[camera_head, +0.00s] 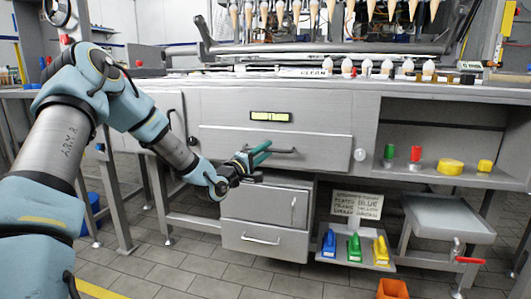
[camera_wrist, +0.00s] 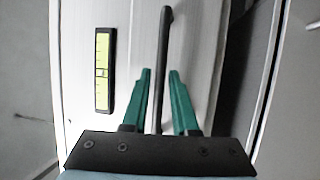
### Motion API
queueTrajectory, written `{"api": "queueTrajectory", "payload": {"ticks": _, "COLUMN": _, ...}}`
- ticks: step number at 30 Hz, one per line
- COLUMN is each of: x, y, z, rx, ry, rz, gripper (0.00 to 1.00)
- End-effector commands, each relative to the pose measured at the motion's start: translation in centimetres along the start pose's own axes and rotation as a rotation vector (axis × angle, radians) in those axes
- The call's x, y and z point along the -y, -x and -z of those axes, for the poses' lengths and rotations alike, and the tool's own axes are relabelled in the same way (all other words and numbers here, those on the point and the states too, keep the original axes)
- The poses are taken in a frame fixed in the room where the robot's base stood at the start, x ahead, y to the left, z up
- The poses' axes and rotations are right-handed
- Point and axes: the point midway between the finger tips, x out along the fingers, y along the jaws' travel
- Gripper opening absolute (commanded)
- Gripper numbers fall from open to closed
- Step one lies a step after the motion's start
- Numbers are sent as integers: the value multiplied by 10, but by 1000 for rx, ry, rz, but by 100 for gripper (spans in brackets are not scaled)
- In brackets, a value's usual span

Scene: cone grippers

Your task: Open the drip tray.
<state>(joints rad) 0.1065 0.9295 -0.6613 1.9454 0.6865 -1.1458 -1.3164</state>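The drip tray appears to be the wide grey drawer front (camera_head: 325,151) under the machine's counter; it sits flush and looks closed. Its dark bar handle (camera_head: 287,151) runs sideways across it. My gripper (camera_head: 266,151), with green fingers, is at the left part of this handle. In the wrist view the handle (camera_wrist: 163,60) runs upright between the two spread fingers of my gripper (camera_wrist: 160,85). A gap shows on each side of the bar, so the gripper is open and not clamped. The depth of the fingers around the bar is hard to tell.
A yellow-green label (camera_head: 270,116) is above the handle. Below are a small cabinet (camera_head: 265,207) and a shelf with blue, green and yellow scoops (camera_head: 354,248). A grey basin (camera_head: 450,219) with a red-handled valve stands right. Floor is clear at front left.

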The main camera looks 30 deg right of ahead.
Motion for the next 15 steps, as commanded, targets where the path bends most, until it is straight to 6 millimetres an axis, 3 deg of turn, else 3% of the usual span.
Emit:
{"api": "queueTrajectory", "payload": {"ticks": 8, "x": 0, "y": -2, "z": 0, "rx": 0, "ry": 1, "rz": 0, "gripper": 27}}
{"api": "queueTrajectory", "payload": {"ticks": 15, "x": 0, "y": -2, "z": 0, "rx": 0, "ry": 0, "rz": 0, "gripper": 2}}
